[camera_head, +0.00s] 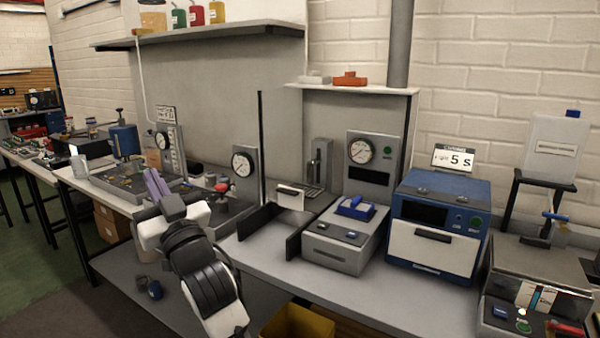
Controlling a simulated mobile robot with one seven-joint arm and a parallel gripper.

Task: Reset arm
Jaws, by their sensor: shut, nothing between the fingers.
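My gripper (157,184) is at the centre left of the view, at the end of my white and black arm, which rises from the bottom. Its purple-grey fingers point up and a little left, and are together with nothing seen between them. It is in front of the left bench, near a grey tray (124,177); I cannot tell the exact gap between them. No sealed cylinder can be made out for sure.
The workbench (345,290) carries a grey device with a blue top (345,235), a blue box labelled 5 s (437,226) and a metal machine (540,285) at right. A yellow bin (297,322) is below the front edge.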

